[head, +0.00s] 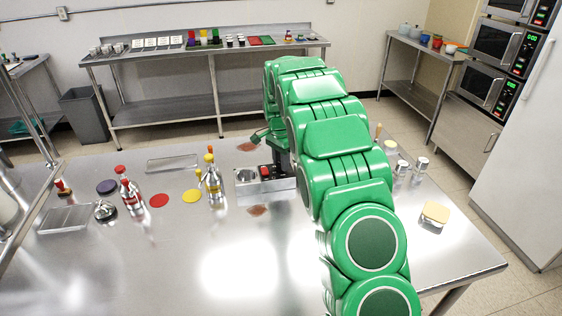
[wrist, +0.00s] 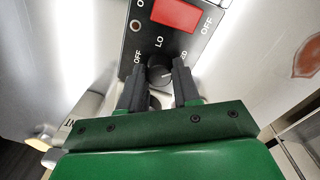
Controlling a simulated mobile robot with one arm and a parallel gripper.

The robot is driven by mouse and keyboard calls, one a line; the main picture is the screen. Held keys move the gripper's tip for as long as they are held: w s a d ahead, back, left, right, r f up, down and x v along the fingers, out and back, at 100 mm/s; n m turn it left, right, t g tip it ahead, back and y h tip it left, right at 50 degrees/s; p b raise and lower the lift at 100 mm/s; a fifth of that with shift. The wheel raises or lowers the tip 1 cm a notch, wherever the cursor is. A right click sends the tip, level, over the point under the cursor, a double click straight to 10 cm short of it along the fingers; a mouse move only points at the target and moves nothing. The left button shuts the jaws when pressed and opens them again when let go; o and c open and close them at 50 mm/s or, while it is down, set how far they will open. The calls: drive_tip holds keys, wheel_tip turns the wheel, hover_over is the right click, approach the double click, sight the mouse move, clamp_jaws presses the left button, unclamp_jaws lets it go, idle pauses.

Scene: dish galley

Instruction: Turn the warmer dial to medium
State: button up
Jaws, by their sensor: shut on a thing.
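The warmer (head: 265,180) is a small steel unit with a dark control panel, on the steel table in the head view. In the wrist view its panel (wrist: 187,42) carries a round black dial (wrist: 159,70) with OFF, LO and a partly covered label ending in "ED" around it. My gripper (wrist: 159,76) has its two dark fingers on either side of the dial, shut on it. I cannot make out clearly which label the dial points to. In the head view my green arm hides much of the gripper and the dial.
A red switch (wrist: 176,14) sits just above the dial. Left of the warmer stand a yellow-topped bottle (head: 212,183) and a red-topped bottle (head: 130,192). Glass shakers (head: 402,169) and a yellow-lidded container (head: 435,214) are on the right. The table's front middle is clear.

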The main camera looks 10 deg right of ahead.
idle(0.4)
drive_tip(key=o, duration=1.1)
drive_tip(key=shift+c, duration=0.2)
drive_tip(key=shift+r, duration=0.1)
drive_tip(key=r, duration=0.6)
drive_tip(key=shift+w+a+r, duration=0.1)
drive_tip(key=shift+w+r, duration=0.1)
drive_tip(key=shift+r, duration=0.6)
